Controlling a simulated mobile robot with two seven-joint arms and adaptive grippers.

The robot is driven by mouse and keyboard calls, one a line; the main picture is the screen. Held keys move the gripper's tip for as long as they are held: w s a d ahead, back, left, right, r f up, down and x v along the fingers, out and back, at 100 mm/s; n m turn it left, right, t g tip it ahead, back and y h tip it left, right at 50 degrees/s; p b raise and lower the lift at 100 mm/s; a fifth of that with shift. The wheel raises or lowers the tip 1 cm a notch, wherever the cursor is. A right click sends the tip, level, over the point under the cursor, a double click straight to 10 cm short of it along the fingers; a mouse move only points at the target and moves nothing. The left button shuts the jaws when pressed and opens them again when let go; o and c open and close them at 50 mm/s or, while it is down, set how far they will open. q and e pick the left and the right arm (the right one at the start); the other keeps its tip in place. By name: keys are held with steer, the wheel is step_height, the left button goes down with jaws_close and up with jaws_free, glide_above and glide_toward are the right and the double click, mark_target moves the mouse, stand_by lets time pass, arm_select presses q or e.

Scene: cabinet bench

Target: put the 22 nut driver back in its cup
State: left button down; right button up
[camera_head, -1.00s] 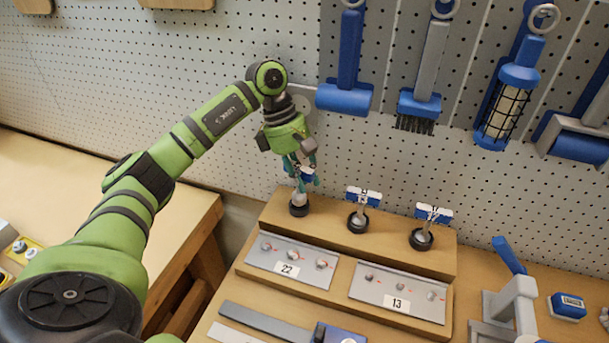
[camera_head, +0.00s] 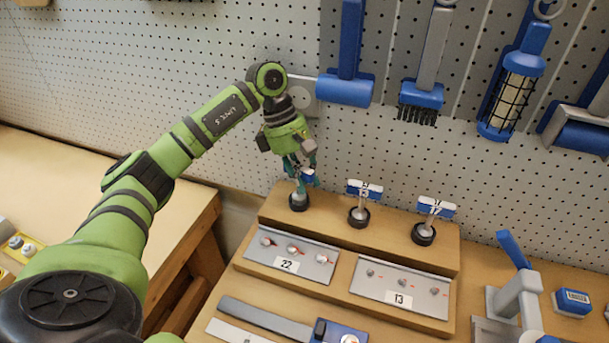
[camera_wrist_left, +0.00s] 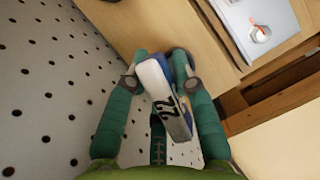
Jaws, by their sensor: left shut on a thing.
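The 22 nut driver (camera_wrist_left: 166,98) has a white and blue T-shaped handle marked 22. My left gripper (camera_head: 303,172) is shut on this handle, with the teal fingers (camera_wrist_left: 155,76) on either side of it. In the head view the driver stands about upright at the leftmost black-rimmed cup (camera_head: 298,204) on the wooden block. Its lower end meets the cup there, but how deep it sits cannot be told. My right gripper is not in view.
Two other drivers (camera_head: 361,204) (camera_head: 431,221) stand in cups to the right. Plates marked 22 (camera_head: 290,262) and 13 (camera_head: 400,291) lie in front on the wooden block (camera_head: 390,240). The pegboard (camera_head: 130,60) is close behind. A blue-grey clamp-like tool (camera_head: 514,290) stands at right.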

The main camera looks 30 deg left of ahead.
arm_select(q)
steer(key=shift+f, duration=0.25)
steer(key=c, duration=1)
jaws_free()
steer(key=shift+o, duration=0.2)
step_height(320, 180, up, 10)
steer(key=shift+r, duration=0.1)
